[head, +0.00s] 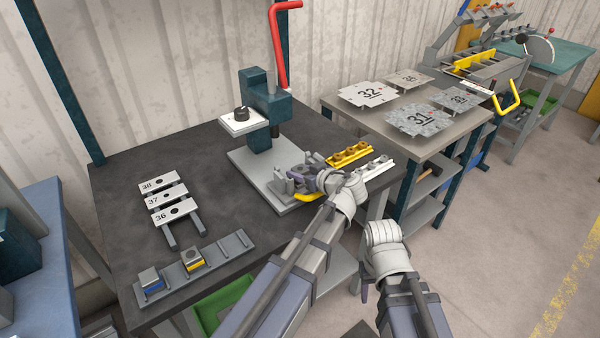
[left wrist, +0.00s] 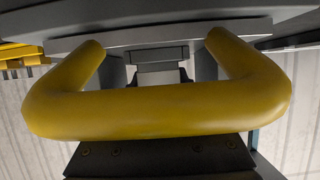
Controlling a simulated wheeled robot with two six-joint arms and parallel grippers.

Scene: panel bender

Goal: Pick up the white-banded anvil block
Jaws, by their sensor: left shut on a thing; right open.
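My left gripper (head: 302,173) is low over the right end of the grey press base, behind a yellow U-shaped handle. It is shut on a small grey block (left wrist: 161,77), seen in the left wrist view behind that handle (left wrist: 160,112). The block fits the white-banded anvil block, but its band cannot be made out and the head view hides it behind the hand. Other anvil blocks, one blue-banded (head: 151,280) and one yellow-banded (head: 193,261), sit in the grey rack (head: 228,247). My right gripper (head: 365,290) is open, low beside the bench, mostly hidden by its arm.
The press (head: 263,115) with its red lever (head: 280,50) stands behind the left gripper. Yellow (head: 348,154) and white (head: 372,168) holders are close to its right. Numbered plates (head: 165,199) lie at left. The dark bench top (head: 120,170) has free room.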

